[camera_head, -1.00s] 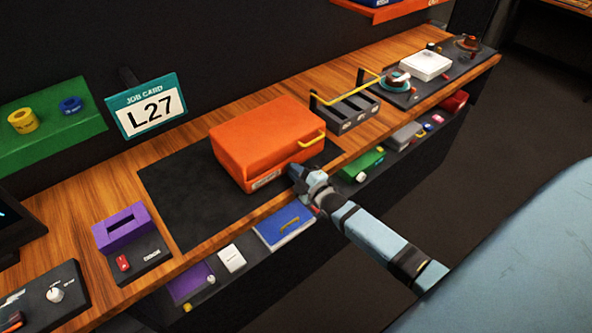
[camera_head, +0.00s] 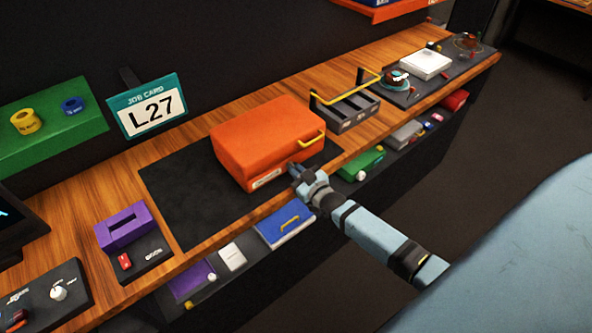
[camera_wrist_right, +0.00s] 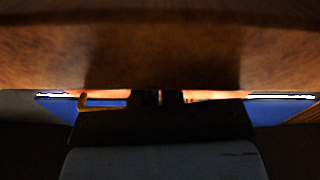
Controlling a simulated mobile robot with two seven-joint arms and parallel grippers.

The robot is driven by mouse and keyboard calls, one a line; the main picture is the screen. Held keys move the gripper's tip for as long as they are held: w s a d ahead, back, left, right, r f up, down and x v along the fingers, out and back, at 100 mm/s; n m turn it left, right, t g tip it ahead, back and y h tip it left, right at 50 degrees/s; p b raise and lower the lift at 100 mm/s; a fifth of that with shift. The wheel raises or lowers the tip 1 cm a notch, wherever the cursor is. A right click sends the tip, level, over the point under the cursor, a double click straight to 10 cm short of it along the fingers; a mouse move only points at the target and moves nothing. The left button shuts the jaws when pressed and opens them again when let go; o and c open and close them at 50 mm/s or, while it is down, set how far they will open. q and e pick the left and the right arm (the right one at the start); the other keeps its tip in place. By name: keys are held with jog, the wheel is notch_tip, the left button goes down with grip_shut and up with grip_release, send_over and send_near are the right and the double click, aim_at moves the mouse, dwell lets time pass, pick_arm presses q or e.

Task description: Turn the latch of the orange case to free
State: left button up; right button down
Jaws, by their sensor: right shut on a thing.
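The orange case (camera_head: 265,138) lies closed on a black mat (camera_head: 190,215) on the wooden bench. It has a yellow handle (camera_head: 312,142) and a pale label (camera_head: 267,178) on its front. My right gripper (camera_head: 294,168) reaches the front face of the case, right of the label, below the handle. It is shut on a small part there, which I take to be the latch; the fingers hide it, so its angle cannot be read. In the right wrist view the fingers (camera_wrist_right: 160,97) are close together before a dim brown-orange surface. My left gripper is out of view.
A grey rack (camera_head: 345,112) with a yellow bar stands right of the orange case. A purple box (camera_head: 125,228) stands left. A job card (camera_head: 152,110) reads L27.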

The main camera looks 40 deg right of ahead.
jog(key=shift+m, duration=1.1)
jog(key=c, duration=1.3)
grip_release()
jog(key=shift+o, duration=0.2)
jog(key=shift+s, duration=0.1)
jog(key=s+d+b, duration=0.1)
jog(key=s+b, duration=0.1)
jog(key=s, duration=1.1)
jog(key=shift+s, duration=0.3)
